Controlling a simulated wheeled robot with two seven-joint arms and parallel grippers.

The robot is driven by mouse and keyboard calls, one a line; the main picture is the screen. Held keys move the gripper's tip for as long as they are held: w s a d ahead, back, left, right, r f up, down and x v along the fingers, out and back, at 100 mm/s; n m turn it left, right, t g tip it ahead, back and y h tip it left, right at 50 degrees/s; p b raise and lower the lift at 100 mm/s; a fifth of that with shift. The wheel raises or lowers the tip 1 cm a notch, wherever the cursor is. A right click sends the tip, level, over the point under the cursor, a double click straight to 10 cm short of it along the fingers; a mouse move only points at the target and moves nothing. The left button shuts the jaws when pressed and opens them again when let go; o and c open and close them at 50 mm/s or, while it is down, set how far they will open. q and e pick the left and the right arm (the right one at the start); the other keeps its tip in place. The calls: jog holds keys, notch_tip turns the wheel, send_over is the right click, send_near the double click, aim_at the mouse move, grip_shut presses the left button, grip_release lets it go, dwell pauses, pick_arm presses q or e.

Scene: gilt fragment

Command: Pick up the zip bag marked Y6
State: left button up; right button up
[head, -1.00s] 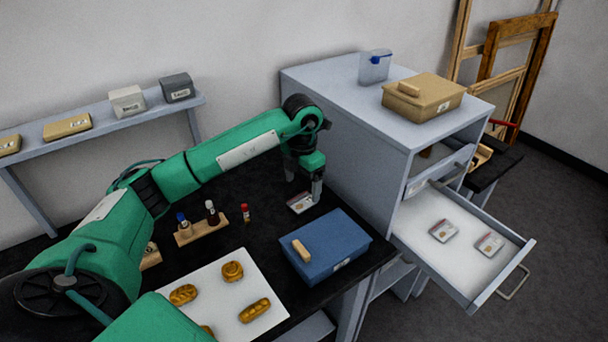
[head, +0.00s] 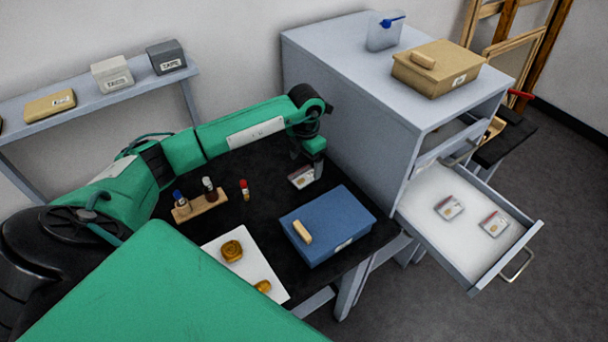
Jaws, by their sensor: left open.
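A small zip bag (head: 301,178) with a red top strip lies on the black table, behind the blue box. My left gripper (head: 307,174) points down at this bag, its fingers right at it and partly covering it. The gripper is open. Two more zip bags, a left one (head: 449,208) and a right one (head: 494,224), lie in the open drawer (head: 425,222) of the grey cabinet. The marks on all three bags are too small to read. My right gripper is not in view.
A blue lidded box (head: 335,232) stands just in front of the bag, and the grey cabinet (head: 350,110) rises close on the right. A vial rack (head: 203,206), a red-capped vial (head: 244,190) and a white board (head: 222,262) with gilt pieces are to the left.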

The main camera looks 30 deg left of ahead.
aim_at(305, 174)
pick_arm(q)
notch_tip(305, 174, down, 4)
jog(key=shift+w+r+p, duration=0.15)
jog(key=shift+r+p, duration=0.05)
jog(key=shift+p, duration=0.65)
jog(key=shift+a+f, duration=0.1)
jog(key=shift+f, duration=0.45)
jog(key=c, duration=1)
jog(key=shift+c, duration=0.3)
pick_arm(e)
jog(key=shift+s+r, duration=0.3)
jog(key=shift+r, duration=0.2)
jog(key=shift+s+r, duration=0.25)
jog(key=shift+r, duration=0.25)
pick_arm(q)
jog(key=shift+r, duration=0.15)
